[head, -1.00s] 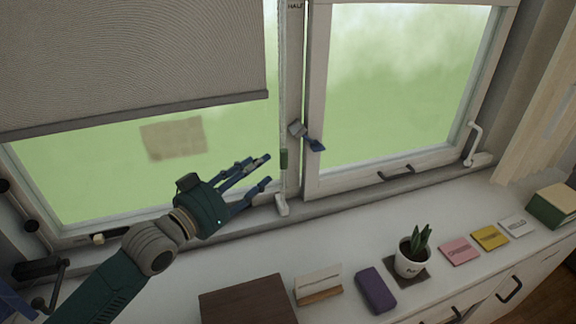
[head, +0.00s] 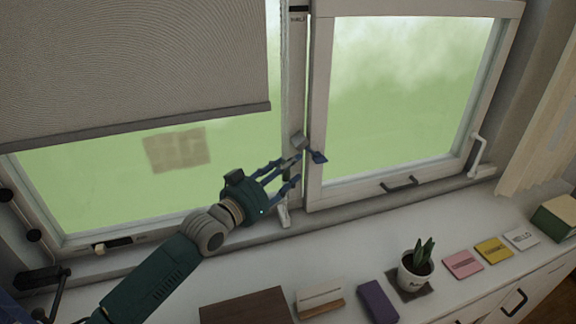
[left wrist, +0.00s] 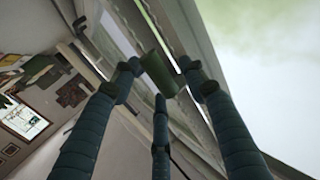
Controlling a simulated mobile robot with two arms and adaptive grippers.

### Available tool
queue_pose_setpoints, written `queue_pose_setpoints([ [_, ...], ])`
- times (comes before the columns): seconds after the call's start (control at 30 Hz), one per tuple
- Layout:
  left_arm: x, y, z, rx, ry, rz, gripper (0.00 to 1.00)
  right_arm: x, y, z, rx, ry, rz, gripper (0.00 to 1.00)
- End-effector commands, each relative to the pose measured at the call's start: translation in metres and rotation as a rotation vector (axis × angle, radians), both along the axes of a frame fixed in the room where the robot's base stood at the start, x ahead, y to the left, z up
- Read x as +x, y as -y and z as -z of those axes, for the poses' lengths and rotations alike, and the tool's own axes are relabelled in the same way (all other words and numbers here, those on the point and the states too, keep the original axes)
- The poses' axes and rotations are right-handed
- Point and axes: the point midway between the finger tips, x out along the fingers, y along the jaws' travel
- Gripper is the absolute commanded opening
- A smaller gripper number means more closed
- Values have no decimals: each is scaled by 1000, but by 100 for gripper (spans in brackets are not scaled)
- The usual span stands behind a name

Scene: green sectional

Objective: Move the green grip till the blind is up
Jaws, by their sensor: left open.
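The grey roller blind (head: 130,60) hangs over the upper part of the left window pane. Its bottom bar slopes across the glass. A pale upright rail (head: 294,80) stands between the two panes, with a dark "HALF" label (head: 298,17) near its top. The green grip (left wrist: 159,74) sits on this rail and shows between my fingers in the left wrist view; in the head view my fingers mostly hide it. My left gripper (head: 295,168) is open, its fingers reaching to either side of the grip. I cannot tell whether they touch it. My right gripper is out of view.
Below on the white sill top stand a brown box (head: 246,306), a card holder (head: 320,302), a purple block (head: 377,301) and a potted plant (head: 414,270). Coloured cards lie further right.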

Motion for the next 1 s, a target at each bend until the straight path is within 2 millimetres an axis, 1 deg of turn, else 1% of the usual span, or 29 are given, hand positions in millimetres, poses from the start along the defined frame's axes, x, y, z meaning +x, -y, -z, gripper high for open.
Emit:
queue_pose_setpoints([
  [0.3, 2, 3, 1, 0, -1, 1, 44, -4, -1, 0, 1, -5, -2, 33],
  [0.33, 2, 3, 1, 0, -1, 1, 40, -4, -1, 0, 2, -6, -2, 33],
  [0.37, 2, 2, 1, 0, -1, 1, 34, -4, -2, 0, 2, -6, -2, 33],
  [0.4, 2, 2, 1, 0, -1, 0, 26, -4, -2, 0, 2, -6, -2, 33],
  [0.47, 2, 2, 1, 0, -1, 0, 14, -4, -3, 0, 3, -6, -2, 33],
  [0.5, 2, 2, 1, 0, -1, 0, 6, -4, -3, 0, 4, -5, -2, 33],
  [0.53, 2, 2, 1, 0, -1, 0, 0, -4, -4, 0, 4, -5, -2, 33],
  [1.0, 3, 2, 0, 1, -1, 0, 0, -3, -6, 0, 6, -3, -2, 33],
])
